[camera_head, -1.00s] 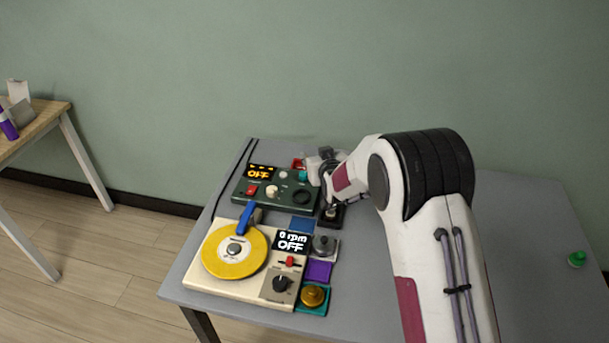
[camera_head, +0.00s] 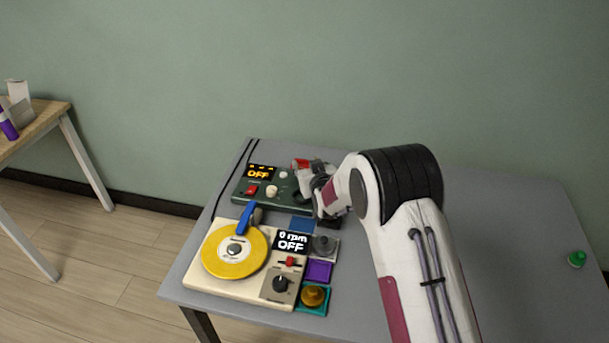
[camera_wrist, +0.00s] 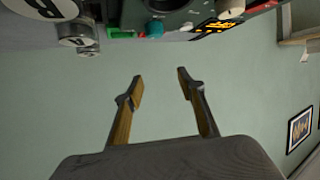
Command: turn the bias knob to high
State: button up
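A green control box (camera_head: 238,197) stands at the back left of the table. It has an orange display reading OFF (camera_head: 258,172), a red switch (camera_head: 251,190), a cream knob (camera_head: 271,191) and a small white knob (camera_head: 283,174). A teal knob (camera_wrist: 155,28) shows in the wrist view. The labels are too small to read, so I cannot tell which knob is bias. My gripper (camera_wrist: 158,78) is open and empty, its fingers apart. In the head view it is at the box's right end, hiding part of it.
A cream turntable unit (camera_head: 205,283) with a yellow disc (camera_head: 222,262) and a black knob (camera_head: 280,284) stands in front. Coloured pads lie along its right side, one under a gold knob (camera_head: 313,295). A green object (camera_head: 577,259) lies far right.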

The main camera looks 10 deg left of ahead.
notch_tip(320, 180, down, 6)
jog(key=shift+r, duration=0.15)
jog(key=shift+f, duration=0.3)
jog(key=shift+x, duration=2.35)
jog(key=shift+c, duration=0.4)
jog(key=c, duration=1)
